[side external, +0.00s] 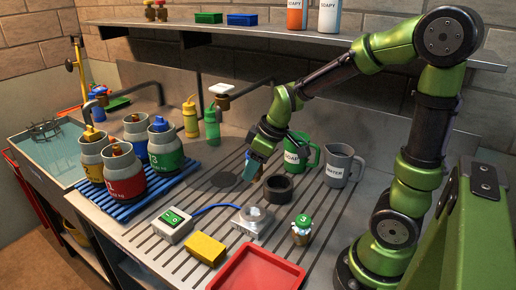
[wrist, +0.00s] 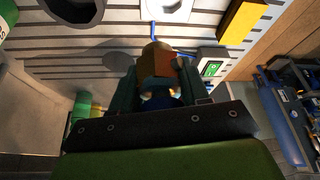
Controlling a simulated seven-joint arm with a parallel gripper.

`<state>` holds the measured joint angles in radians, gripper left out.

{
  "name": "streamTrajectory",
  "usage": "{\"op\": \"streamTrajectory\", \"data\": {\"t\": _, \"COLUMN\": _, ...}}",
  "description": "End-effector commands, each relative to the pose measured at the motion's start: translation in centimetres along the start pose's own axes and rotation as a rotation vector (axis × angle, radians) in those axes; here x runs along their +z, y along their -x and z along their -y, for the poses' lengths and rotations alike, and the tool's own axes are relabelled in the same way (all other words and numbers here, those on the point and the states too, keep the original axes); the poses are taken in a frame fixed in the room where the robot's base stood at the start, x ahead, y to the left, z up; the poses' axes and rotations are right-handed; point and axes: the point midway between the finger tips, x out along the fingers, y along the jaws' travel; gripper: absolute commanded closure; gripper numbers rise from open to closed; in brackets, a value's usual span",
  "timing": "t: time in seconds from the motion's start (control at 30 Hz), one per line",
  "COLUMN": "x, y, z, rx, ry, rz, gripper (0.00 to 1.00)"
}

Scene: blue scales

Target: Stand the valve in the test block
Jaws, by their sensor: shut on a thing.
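My gripper (side external: 252,168) hangs above the slatted counter, left of the black ring. In the wrist view its fingers (wrist: 160,78) are shut on a brass valve (wrist: 158,60), with a bit of blue at its near end. The held valve is mostly hidden by the fingers in the side view. The pale test block (side external: 250,220) sits on the counter, lower in the side view and apart from the gripper, with a blue hose running to it. It also shows at the top edge of the wrist view (wrist: 166,9). Another valve with a green cap (side external: 302,225) stands to its right.
The black ring (side external: 278,188) is close by the gripper. A green jug (side external: 301,156) and grey jug (side external: 340,165) stand behind. A switch box (side external: 174,225), yellow sponge (side external: 205,249) and red tray (side external: 258,270) lie in front. Several cylinders stand on a blue rack (side external: 124,208) at left.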

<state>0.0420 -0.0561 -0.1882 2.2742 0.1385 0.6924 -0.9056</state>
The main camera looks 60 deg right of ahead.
Motion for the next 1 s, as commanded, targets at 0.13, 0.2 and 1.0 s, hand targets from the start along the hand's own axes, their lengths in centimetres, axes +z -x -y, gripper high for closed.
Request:
{"op": "streamTrajectory", "data": {"t": 0.13, "x": 0.7, "y": -0.4, "z": 0.3, "rx": -0.077, "ry": 0.176, "rz": 0.001, "gripper": 1.00}}
{"op": "streamTrajectory", "data": {"t": 0.2, "x": 0.9, "y": -0.5, "z": 0.6, "rx": -0.117, "ry": 0.273, "rz": 0.001, "gripper": 1.00}}
{"op": "streamTrajectory", "data": {"t": 1.0, "x": 2.8, "y": -5.4, "z": 2.6, "rx": -0.306, "ry": 0.726, "rz": 0.006, "gripper": 1.00}}
